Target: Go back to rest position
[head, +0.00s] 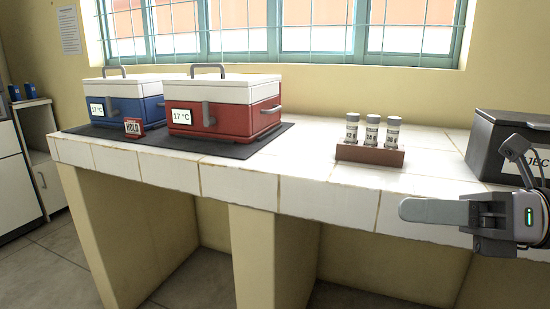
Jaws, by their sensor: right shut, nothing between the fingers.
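My right gripper (432,211) is at the lower right, in front of the counter's front edge. It points left, is shut and holds nothing. My left gripper is not in view. A blue incubator box (126,106) and a red incubator box (226,117), both with white closed lids and displays that appear to read 17 °C, stand on a dark mat (205,146) at the left. A small red HOLD sign (134,127) stands in front of them. A brown rack (370,154) holds three capped vials (372,131) upright at the middle right.
The white tiled counter (300,165) has free room between the mat and the rack. A dark grey box (490,140) with a partly hidden label stands at the right, behind my right gripper. A white cabinet with small blue containers (30,90) is at the far left.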

